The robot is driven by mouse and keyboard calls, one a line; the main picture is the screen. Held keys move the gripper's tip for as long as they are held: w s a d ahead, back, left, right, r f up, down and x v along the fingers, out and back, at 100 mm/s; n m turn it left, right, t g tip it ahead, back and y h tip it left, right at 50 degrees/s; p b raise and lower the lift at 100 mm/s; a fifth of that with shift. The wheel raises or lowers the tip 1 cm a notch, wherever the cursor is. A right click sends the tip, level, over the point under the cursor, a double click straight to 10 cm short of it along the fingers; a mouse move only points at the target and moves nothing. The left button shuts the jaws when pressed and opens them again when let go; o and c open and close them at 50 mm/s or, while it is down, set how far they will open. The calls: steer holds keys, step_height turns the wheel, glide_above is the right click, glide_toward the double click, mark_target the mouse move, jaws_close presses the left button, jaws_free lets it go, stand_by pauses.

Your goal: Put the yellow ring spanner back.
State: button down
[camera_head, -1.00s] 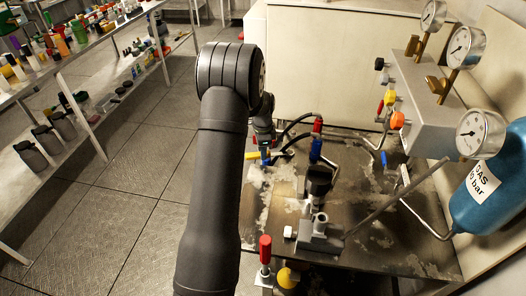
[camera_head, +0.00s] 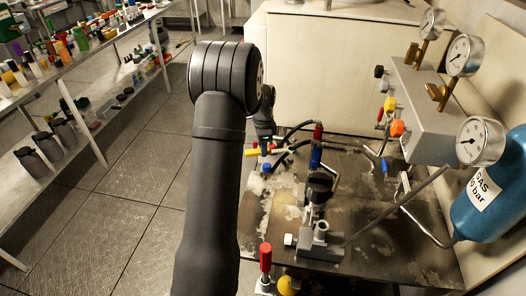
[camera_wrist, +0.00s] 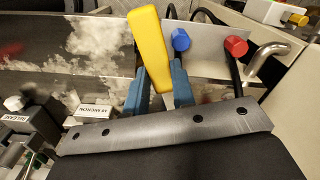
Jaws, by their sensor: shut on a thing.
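The yellow ring spanner (camera_wrist: 150,48) shows in the wrist view as a yellow handle between two blue fingers. My gripper (camera_wrist: 160,88) is shut on it, and the handle points away from the wrist and leans a little left. Its ring end is not clearly seen. In the head view the yellow spanner (camera_head: 254,153) is small, above the far left edge of the dark workbench (camera_head: 385,190). My gripper (camera_head: 266,164) is there too, partly hidden by my own arm. I cannot tell where the spanner's place is.
Blue and red capped fittings (camera_wrist: 181,40) with black hoses stand just beyond the gripper. A metal clamp fixture (camera_head: 318,235), a gauge panel (camera_head: 425,95) and a blue gas bottle (camera_head: 490,190) crowd the bench's right and front. A shelf with bottles (camera_head: 75,65) stands left across open floor.

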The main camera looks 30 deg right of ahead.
steer(key=shift+r, duration=0.55)
